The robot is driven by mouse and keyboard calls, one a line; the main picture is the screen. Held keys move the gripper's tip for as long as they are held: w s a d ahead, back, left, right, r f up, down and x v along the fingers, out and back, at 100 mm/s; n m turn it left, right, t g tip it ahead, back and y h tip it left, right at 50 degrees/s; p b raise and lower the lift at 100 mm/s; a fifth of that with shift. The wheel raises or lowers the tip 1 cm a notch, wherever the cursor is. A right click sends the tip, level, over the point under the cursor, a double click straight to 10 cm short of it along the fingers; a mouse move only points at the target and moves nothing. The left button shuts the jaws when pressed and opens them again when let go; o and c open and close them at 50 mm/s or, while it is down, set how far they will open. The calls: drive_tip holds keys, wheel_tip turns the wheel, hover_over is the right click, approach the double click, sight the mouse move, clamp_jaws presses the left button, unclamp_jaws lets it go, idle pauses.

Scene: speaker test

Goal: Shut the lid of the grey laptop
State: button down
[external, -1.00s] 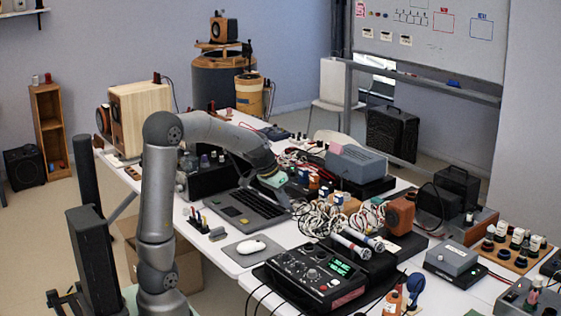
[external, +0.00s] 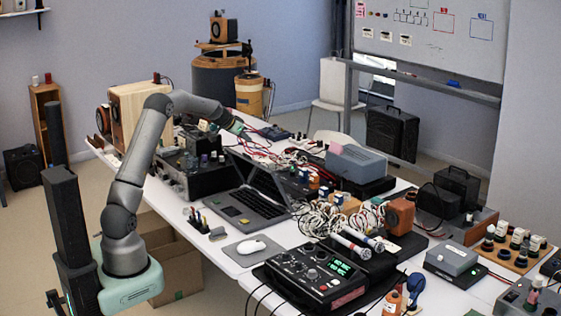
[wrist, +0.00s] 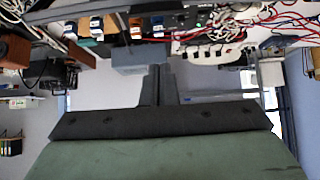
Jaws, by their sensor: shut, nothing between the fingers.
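The grey laptop (external: 243,203) sits on the white table in the external view, its keyboard exposed and its lid (external: 262,178) standing up open along the far side. My gripper (external: 248,136) is beyond the laptop and above the table's far side, apart from the lid. Its fingertips are small and partly lost among the clutter there. In the wrist view my gripper (wrist: 158,88) shows its two dark fingers together with nothing between them. I cannot make out the laptop in the wrist view.
A white mouse (external: 251,247) on a grey pad lies in front of the laptop. A black case (external: 188,178) stands left of it. Tangled white cables (external: 325,218) and a grey box (external: 356,163) crowd its right. A black mixer (external: 312,277) is at the front.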

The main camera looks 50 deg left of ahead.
drive_tip(key=p+x, duration=0.1)
drive_tip(key=x, duration=0.4)
drive_tip(key=shift+s+a+f+p, duration=0.1)
drive_tip(key=shift+s+f+p, duration=0.1)
drive_tip(key=shift+p, duration=0.15)
drive_tip(key=shift+s+a+f, duration=0.1)
drive_tip(key=shift+s+f, duration=0.1)
drive_tip(key=shift+s, duration=0.3)
drive_tip(key=shift+s+a+f, duration=0.1)
drive_tip(key=shift+s+f, duration=0.05)
drive_tip(key=shift+s, duration=0.4)
drive_tip(key=shift+s+f, duration=0.35)
drive_tip(key=shift+s, duration=0.15)
drive_tip(key=shift+f, duration=0.15)
